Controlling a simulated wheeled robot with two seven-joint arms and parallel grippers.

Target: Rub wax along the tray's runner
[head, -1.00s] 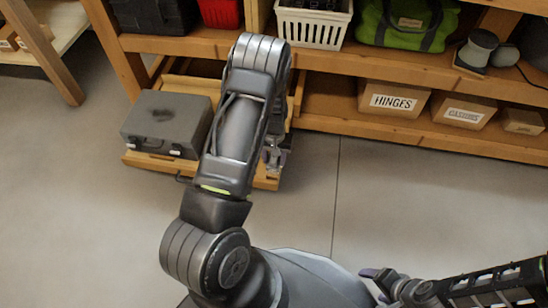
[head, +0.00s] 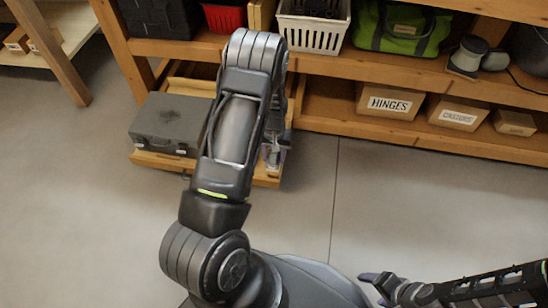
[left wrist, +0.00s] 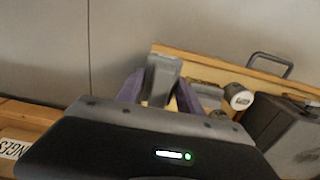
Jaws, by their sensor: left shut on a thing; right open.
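A wooden pull-out tray (head: 150,160) juts from the lower shelf in the head view; its front edge also shows in the left wrist view (left wrist: 205,61). My left arm covers much of its right part. My left gripper (head: 273,158) is at the tray's right front. In the left wrist view my left gripper (left wrist: 158,92) is shut on a grey block (left wrist: 162,78); I cannot tell for sure that it is the wax. The runner is hidden, and contact with it cannot be seen. My right gripper (head: 374,287) is open and empty at lower right.
A grey case (head: 172,124) sits on the tray's left part. A round can (left wrist: 239,97) and the tray's metal handle (left wrist: 270,64) show in the left wrist view. The HINGES box (head: 390,103) is on the shelf right of the tray. The floor in front is clear.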

